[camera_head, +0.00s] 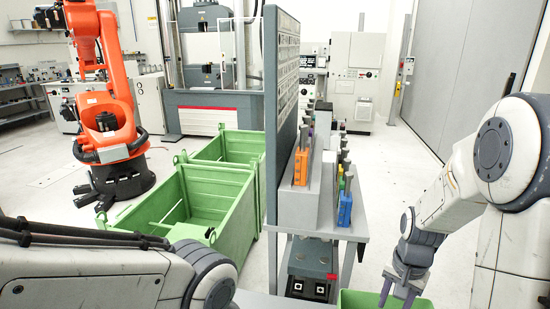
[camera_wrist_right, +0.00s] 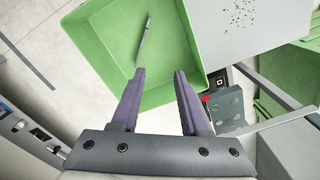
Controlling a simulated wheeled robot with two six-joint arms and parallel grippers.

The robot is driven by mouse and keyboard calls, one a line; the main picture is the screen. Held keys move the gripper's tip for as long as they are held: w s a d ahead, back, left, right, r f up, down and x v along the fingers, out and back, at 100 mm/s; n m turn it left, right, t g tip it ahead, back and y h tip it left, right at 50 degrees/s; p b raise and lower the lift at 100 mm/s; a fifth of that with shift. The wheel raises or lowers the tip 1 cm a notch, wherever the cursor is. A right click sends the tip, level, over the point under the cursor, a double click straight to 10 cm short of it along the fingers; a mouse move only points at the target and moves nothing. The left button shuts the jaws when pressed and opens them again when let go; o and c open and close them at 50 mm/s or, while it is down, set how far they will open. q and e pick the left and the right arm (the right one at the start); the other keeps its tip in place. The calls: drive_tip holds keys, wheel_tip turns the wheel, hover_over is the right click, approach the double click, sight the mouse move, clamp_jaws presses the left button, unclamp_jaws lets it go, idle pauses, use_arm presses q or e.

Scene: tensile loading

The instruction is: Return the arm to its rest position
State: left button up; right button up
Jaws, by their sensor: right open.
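My right gripper (camera_head: 400,290) points down over a green bin (camera_head: 358,300) at the lower right of the head view. In the right wrist view my right gripper (camera_wrist_right: 160,75) has its two purple-grey fingers apart with nothing between them. The same green bin (camera_wrist_right: 95,45) lies below the fingers, and a thin grey metal specimen (camera_wrist_right: 144,40) rests inside it. My left arm comes in at the lower left of the head view; its gripper is out of the picture.
A grey bench (camera_head: 345,228) carries blue and orange specimen holders (camera_head: 345,208) beside a tall grey panel (camera_head: 283,100). Large green crates (camera_head: 245,200) stand left of the panel. An orange robot arm (camera_head: 118,95) and a testing machine (camera_head: 215,100) stand behind. Floor right of the bench is clear.

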drive_tip(key=s+a+r+n, duration=0.2)
drive_tip(key=a+r+n, duration=0.15)
drive_tip(key=a, duration=0.45)
drive_tip(key=s+a+r+n, duration=0.2)
drive_tip(key=s+a+n, duration=0.15)
drive_tip(key=a, duration=0.35)
drive_tip(key=s+a+r+n+y, duration=0.1)
drive_tip(key=s+a+r+n, duration=0.2)
drive_tip(key=s+a+n, duration=0.5)
drive_tip(key=s+n, duration=0.1)
drive_tip(key=s, duration=0.2)
drive_tip(key=shift+s+a+r, duration=0.15)
drive_tip(key=shift+s+r, duration=0.05)
drive_tip(key=shift+r, duration=0.1)
